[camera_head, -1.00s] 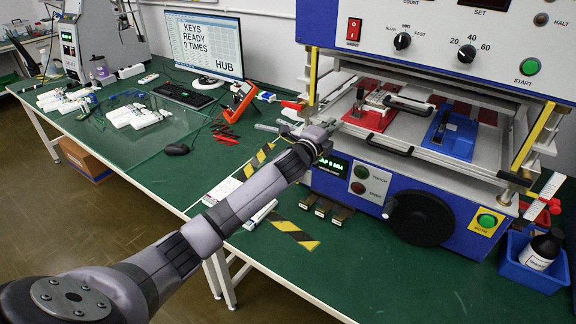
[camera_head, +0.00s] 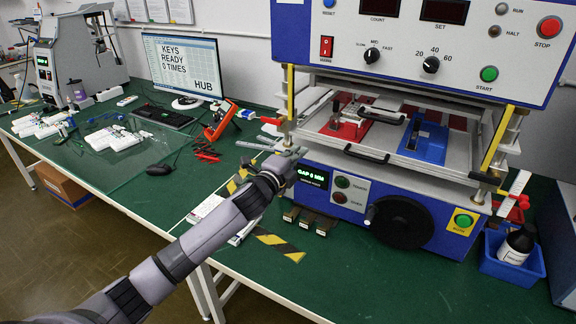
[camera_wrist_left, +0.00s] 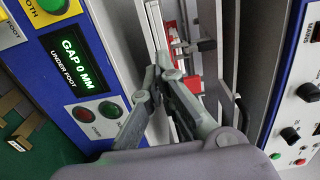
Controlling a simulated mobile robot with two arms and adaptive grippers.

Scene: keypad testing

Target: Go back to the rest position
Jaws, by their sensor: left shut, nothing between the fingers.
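My left gripper (camera_head: 290,157) is at the front left corner of the blue and white testing machine (camera_head: 345,190), just above its green display (camera_head: 312,175). In the left wrist view its fingers (camera_wrist_left: 160,80) are shut with nothing between them. That view shows the display (camera_wrist_left: 78,62) reading "GAP 0 MM" and a red fixture (camera_wrist_left: 190,85) past the fingertips. Whether the fingers touch the machine is unclear. My right gripper is not in view.
The red fixture (camera_head: 345,128) and blue fixture (camera_head: 423,142) sit on the machine's tray. A black handwheel (camera_head: 400,222) is at its front. A monitor (camera_head: 185,65) and white parts (camera_head: 115,138) stand left. A blue bin (camera_head: 512,258) with a bottle is right. The green table's front is largely clear.

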